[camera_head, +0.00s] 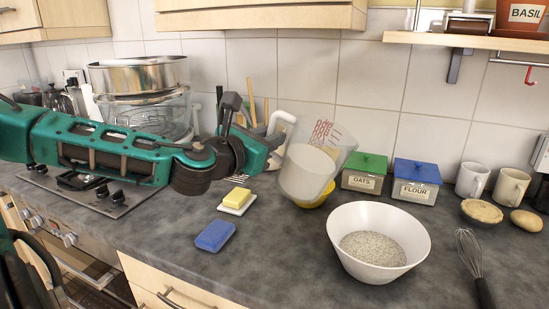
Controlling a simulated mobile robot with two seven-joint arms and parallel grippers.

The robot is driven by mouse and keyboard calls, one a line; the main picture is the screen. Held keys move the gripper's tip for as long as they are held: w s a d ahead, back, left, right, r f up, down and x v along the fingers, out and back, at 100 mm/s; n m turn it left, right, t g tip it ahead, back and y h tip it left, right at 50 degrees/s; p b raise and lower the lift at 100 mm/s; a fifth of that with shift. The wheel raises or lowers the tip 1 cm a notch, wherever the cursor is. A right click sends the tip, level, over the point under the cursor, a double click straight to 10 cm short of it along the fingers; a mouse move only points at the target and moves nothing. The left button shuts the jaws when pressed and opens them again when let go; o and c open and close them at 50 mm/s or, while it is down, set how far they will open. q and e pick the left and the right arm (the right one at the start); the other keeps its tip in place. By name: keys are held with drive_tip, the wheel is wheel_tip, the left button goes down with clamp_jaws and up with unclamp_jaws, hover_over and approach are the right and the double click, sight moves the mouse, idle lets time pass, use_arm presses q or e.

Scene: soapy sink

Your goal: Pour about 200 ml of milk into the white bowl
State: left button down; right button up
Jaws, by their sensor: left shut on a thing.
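My left gripper (277,140) is shut on the white handle of a clear measuring jug (334,143) with red markings. The jug holds white milk (306,172) and is tilted to the right, raised above the counter. No stream of milk shows. The white bowl (342,243) stands upright on the counter, to the right of the jug and nearer to me. Pale grey flakes or grains lie in its bottom. My right gripper is out of view.
Behind the jug are a yellow item (325,198), a green-lidded OATS box (362,180) and a blue-lidded FLOUR box (413,191). A whisk (470,256) lies right of the bowl. Butter (237,198) and a blue sponge (215,236) lie left on the counter (275,260).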

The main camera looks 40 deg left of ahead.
sight(274, 158)
use_arm(q)
drive_tip(key=shift+w+a+r, duration=0.1)
drive_tip(key=shift+w+r, duration=0.15)
drive_tip(key=shift+r, duration=0.15)
drive_tip(key=shift+f+b, duration=0.2)
drive_tip(key=shift+b, duration=0.1)
drive_tip(key=f+m+b, duration=0.1)
drive_tip(key=f+b, duration=0.1)
drive_tip(key=f+m+b, duration=0.2)
drive_tip(key=f, duration=0.1)
drive_tip(key=shift+d+g+y, duration=0.2)
drive_tip(key=shift+g+y, duration=0.1)
drive_tip(key=shift+g, duration=0.1)
drive_tip(key=shift+r, duration=0.1)
drive_tip(key=shift+w+d+m, duration=0.1)
drive_tip(key=shift+d+m, duration=0.05)
drive_tip(key=shift+m, duration=0.35)
drive_tip(key=shift+w+d+r+m+y, duration=0.2)
drive_tip(key=shift+d+r+m, duration=0.4)
drive_tip(key=shift+m, duration=0.2)
drive_tip(key=shift+w+d+r+m+y, duration=0.1)
drive_tip(key=shift+d+r+m+y, duration=0.1)
drive_tip(key=shift+d+r+m, duration=0.5)
idle(4.3)
